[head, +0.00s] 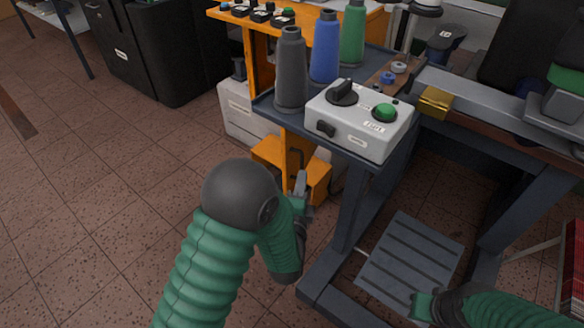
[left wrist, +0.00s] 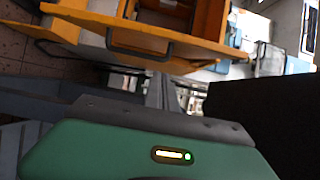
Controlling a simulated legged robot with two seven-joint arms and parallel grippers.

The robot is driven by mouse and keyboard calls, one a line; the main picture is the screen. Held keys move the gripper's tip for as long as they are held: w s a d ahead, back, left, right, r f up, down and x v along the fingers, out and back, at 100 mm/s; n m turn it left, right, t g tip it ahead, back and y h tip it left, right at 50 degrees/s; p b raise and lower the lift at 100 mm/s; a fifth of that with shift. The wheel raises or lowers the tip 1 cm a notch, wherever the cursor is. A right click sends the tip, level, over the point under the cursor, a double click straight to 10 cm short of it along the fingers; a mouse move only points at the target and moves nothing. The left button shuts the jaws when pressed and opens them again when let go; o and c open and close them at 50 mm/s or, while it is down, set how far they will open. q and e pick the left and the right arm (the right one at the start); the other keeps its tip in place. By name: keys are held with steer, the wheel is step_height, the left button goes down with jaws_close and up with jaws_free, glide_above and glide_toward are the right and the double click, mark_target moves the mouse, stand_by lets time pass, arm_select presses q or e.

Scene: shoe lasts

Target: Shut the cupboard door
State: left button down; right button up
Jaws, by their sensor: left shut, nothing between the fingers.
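The orange cupboard door (left wrist: 190,43) shows in the left wrist view as a long panel seen nearly edge-on, with a dark bar handle (left wrist: 125,45). The orange cupboard interior (left wrist: 208,18) shows behind it, so the door looks open. In the head view, orange parts (head: 278,152) show low beyond the bench, partly hidden by my arm and the bench. My left gripper (head: 301,186) is shut and empty, in front of those orange parts; I cannot tell whether it touches them. My right gripper (head: 424,306) is at the lower right, its fingers unclear.
A dark workbench (head: 345,155) carries a grey control box (head: 360,122) and grey (head: 291,70), blue (head: 325,50) and green (head: 352,32) thread cones. A slatted pedal (head: 410,262) lies below. A black cabinet (head: 155,50) stands at the back left. The floor at left is clear.

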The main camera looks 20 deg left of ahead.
mark_target(290, 166)
arm_select(q)
steer(key=shift+w+a+b, duration=1.4)
steer(key=shift+w+a, duration=0.75)
steer(key=shift+a, duration=0.2)
